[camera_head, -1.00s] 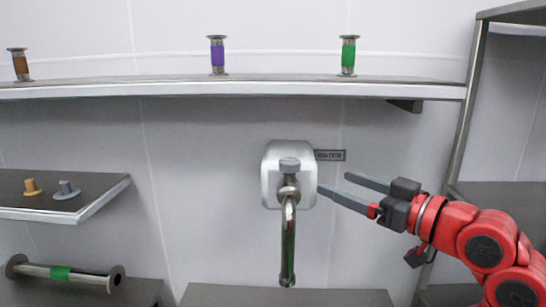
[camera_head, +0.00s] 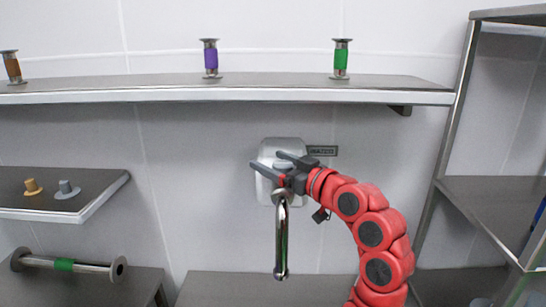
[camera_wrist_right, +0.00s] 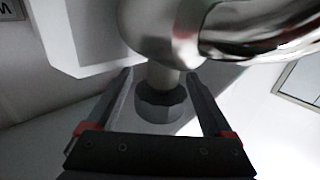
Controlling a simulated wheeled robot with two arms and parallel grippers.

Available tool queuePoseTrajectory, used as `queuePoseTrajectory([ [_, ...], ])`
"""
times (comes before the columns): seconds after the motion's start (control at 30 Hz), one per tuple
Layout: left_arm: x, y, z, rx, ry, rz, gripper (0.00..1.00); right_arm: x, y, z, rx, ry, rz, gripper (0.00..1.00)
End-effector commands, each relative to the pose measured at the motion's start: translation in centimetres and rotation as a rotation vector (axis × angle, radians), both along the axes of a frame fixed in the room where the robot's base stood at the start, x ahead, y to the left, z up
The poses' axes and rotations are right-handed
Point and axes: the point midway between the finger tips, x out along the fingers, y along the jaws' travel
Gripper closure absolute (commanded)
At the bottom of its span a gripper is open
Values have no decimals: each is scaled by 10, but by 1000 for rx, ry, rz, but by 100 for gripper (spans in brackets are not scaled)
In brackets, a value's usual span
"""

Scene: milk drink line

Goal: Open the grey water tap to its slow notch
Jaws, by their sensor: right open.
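The water tap has a silver body (camera_head: 267,190) on the wall and a curved metal spout (camera_head: 281,240) hanging down. Its grey knob (camera_head: 283,163) sits at the top of the spout and is partly hidden by my right gripper. My right gripper (camera_head: 267,163) is open, with one finger on each side of the knob in the head view. In the right wrist view, the grey knob (camera_wrist_right: 160,106) stands between the open fingers of my right gripper (camera_wrist_right: 163,85), with a visible gap on each side. My left gripper is not in view.
A shelf (camera_head: 240,95) above holds spools with brown, purple (camera_head: 211,61) and green (camera_head: 341,61) bands. A green-banded pipe (camera_head: 90,267) lies lower left. A dark label (camera_head: 322,150) is beside the tap.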

Motion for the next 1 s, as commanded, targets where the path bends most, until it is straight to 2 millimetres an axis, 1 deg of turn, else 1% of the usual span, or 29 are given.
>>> queuePoseTrajectory([
  [0.23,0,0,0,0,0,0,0,1,1,-1,0,0,0,15],
  [0.27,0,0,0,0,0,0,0,1,1,-1,0,0,0,16],
  [0.4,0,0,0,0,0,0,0,1,1,-1,-1,1,0,42],
  [0.67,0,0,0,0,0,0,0,1,1,-1,0,1,0,88],
  [0.7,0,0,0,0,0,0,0,1,1,-1,0,1,0,96],
  [0.73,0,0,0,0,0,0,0,1,1,-1,-1,2,0,100],
  [0.87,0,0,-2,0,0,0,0,1,0,-2,-1,2,5,100],
  [1.0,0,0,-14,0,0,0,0,1,0,-5,-2,2,36,100],
])
